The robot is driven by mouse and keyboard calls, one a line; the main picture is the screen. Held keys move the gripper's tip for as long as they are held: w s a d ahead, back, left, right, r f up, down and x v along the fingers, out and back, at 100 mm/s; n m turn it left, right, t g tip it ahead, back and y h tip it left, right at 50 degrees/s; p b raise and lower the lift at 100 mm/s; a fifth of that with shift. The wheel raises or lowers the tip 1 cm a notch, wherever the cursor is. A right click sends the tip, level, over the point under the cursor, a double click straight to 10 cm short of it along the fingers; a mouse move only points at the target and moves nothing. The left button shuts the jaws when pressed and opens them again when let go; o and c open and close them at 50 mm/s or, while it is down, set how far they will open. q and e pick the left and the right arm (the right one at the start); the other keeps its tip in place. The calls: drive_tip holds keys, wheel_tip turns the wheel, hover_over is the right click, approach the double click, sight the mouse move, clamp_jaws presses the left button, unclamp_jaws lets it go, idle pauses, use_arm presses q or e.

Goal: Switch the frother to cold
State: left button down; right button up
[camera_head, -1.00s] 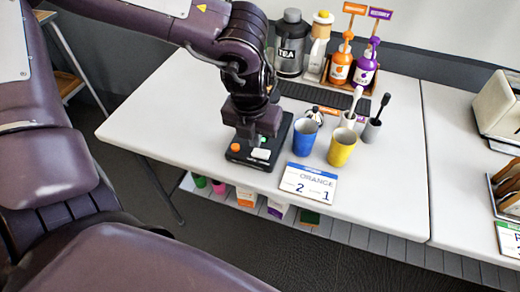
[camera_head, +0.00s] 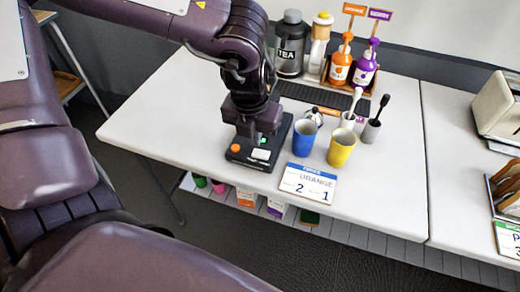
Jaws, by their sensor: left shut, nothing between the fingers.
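The frother (camera_head: 278,158) is a black base on the white table, with an orange button (camera_head: 235,148) on the left of its front and a white button or switch (camera_head: 261,154) on the right. A small green spot shows just above the white one. My left gripper (camera_head: 257,138) is shut and empty, pointing down over the frother's front part, close behind the white switch. I cannot tell whether its tips touch the frother. The arm hides the frother's rear. My right gripper is not in view.
A blue cup (camera_head: 304,138) and a yellow cup (camera_head: 341,148) stand right of the frother. A tea canister (camera_head: 291,45), an orange bottle (camera_head: 341,67) and a purple bottle (camera_head: 364,69) stand behind. The table's left side is clear.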

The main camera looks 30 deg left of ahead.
sight(255, 153)
use_arm(q)
drive_tip(key=shift+r, duration=0.5)
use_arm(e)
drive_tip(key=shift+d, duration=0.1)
use_arm(q)
drive_tip(key=shift+r+p, duration=0.6)
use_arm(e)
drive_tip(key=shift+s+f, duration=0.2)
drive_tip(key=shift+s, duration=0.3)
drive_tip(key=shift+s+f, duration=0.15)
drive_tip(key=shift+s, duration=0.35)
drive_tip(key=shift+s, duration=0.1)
use_arm(q)
drive_tip(key=shift+r, duration=0.3)
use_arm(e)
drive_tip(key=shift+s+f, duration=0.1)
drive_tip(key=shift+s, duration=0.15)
use_arm(q)
drive_tip(key=shift+r+p, duration=0.65)
drive_tip(key=shift+r, duration=0.05)
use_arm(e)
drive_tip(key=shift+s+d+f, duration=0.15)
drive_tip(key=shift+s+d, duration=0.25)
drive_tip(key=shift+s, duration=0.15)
